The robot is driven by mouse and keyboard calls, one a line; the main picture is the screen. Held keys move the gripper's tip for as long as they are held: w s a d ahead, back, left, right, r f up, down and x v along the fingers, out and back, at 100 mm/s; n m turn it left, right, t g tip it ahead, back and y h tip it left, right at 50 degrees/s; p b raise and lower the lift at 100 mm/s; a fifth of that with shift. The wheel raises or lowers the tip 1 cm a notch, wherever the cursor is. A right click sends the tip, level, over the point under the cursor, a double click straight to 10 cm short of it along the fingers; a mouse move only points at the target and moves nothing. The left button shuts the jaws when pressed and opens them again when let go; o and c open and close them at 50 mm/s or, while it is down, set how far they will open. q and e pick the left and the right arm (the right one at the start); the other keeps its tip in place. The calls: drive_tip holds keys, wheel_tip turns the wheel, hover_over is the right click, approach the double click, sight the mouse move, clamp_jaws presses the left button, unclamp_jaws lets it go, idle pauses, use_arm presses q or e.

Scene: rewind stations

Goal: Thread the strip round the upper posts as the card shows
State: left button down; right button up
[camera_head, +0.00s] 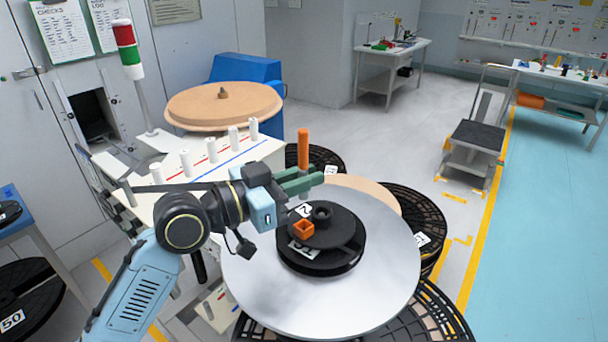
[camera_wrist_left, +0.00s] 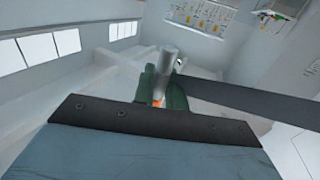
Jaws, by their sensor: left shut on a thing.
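My left gripper (camera_head: 304,183) is shut on an upright orange handle (camera_head: 303,148), above the far edge of a round grey table. In the left wrist view its green fingers hold a pale cylinder (camera_wrist_left: 168,60), with a little orange between them. A dark strip (camera_wrist_left: 250,102) runs from there to the right. In the head view the dark strip (camera_head: 150,187) passes beside the white panel (camera_head: 160,207) and behind my left arm. Several white posts (camera_head: 211,150) stand in a row on the panel; the gripper is apart from them, to their right. I cannot make out the card. My right gripper is out of view.
A black reel with an orange square piece (camera_head: 303,229) sits on the round grey table (camera_head: 385,270). Black slotted reels surround it. A tan disc (camera_head: 224,103) lies behind the panel, and a signal post (camera_head: 127,50) rises at left. Open floor lies right.

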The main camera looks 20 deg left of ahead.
sight(304, 198)
use_arm(q)
drive_tip(key=shift+f+b, duration=0.3)
drive_tip(key=shift+f, duration=0.3)
wheel_tip(304, 198, down, 3)
drive_tip(key=shift+r+b, duration=0.2)
drive_tip(key=shift+b, duration=0.8)
drive_tip(key=shift+f+b, duration=0.5)
drive_tip(key=shift+f, duration=0.15)
drive_tip(key=shift+p, duration=0.3)
drive_tip(key=shift+f+b, duration=1.2)
drive_tip(key=shift+f, duration=0.35)
drive_tip(key=shift+r, duration=0.1)
drive_tip(key=shift+r+p, duration=1.2)
drive_tip(key=shift+p, duration=0.05)
drive_tip(key=shift+p, duration=0.35)
idle(0.8)
